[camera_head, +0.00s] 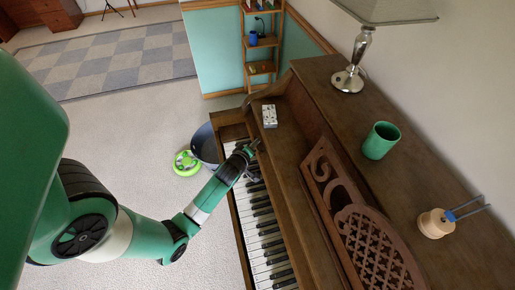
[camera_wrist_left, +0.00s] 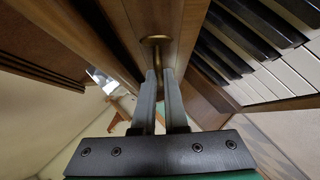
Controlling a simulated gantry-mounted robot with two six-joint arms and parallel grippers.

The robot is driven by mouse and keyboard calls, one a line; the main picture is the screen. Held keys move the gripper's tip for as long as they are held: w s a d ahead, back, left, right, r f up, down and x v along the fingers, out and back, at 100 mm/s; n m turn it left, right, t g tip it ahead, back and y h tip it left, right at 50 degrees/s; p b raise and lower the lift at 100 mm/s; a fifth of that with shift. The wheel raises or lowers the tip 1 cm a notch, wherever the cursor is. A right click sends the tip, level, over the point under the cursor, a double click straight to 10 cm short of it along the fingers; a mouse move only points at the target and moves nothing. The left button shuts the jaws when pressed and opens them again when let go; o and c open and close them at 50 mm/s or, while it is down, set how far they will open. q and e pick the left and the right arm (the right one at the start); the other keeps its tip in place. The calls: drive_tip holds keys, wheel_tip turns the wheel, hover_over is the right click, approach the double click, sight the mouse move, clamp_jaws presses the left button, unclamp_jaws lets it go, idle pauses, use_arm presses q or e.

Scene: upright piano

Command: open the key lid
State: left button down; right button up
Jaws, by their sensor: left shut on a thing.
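The brown wooden key lid (camera_head: 282,150) of the upright piano lies along the back of the keyboard in the head view, and the white and black keys (camera_head: 262,225) show in front of it. My left gripper (camera_head: 254,148) is at the far end of the lid's front edge. Its two fingers (camera_wrist_left: 162,85) are closed on the knob in the wrist view. In the head view the gripper hides the knob. My right gripper is not in view.
A small white box (camera_head: 269,116) lies near the piano's far end. The carved music stand (camera_head: 365,235) rises behind the lid. A dark bin (camera_head: 205,146) is on the floor.

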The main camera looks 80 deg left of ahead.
use_arm(q)
drive_tip(key=shift+r, duration=0.2)
drive_tip(key=c, duration=1)
unclamp_jaws()
drive_tip(key=shift+f, duration=0.1)
drive_tip(key=p+v, duration=0.2)
drive_tip(key=v, duration=0.9)
drive_tip(key=shift+s+d, duration=0.15)
drive_tip(key=shift+d, duration=0.1)
